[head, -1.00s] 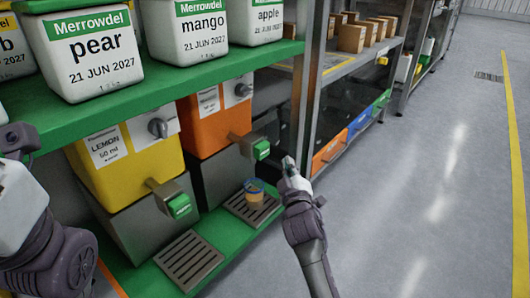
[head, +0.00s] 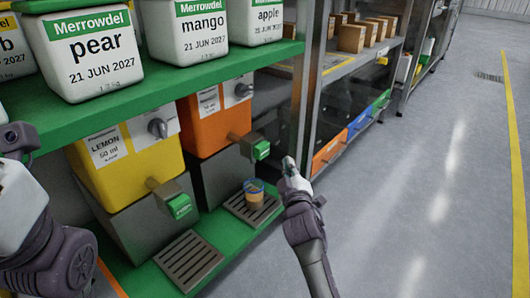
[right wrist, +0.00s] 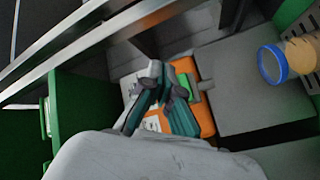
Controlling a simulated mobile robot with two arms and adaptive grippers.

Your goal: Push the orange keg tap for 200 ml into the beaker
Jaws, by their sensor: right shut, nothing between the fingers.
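The beaker (head: 254,194) stands on that tray below the tap and holds tan liquid. Its blue rim shows in the right wrist view (right wrist: 272,64). My right gripper (head: 288,163) is shut and empty, just right of the tap, with a small gap in the head view. In the right wrist view its fingers (right wrist: 163,84) partly cover the orange keg (right wrist: 186,112).
A yellow lemon keg (head: 125,165) with its own green-ended tap (head: 179,205) stands to the left. Its drip tray (head: 189,260) is empty. The green upper shelf (head: 200,88) carries white tubs above. Open floor (head: 420,190) lies to the right.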

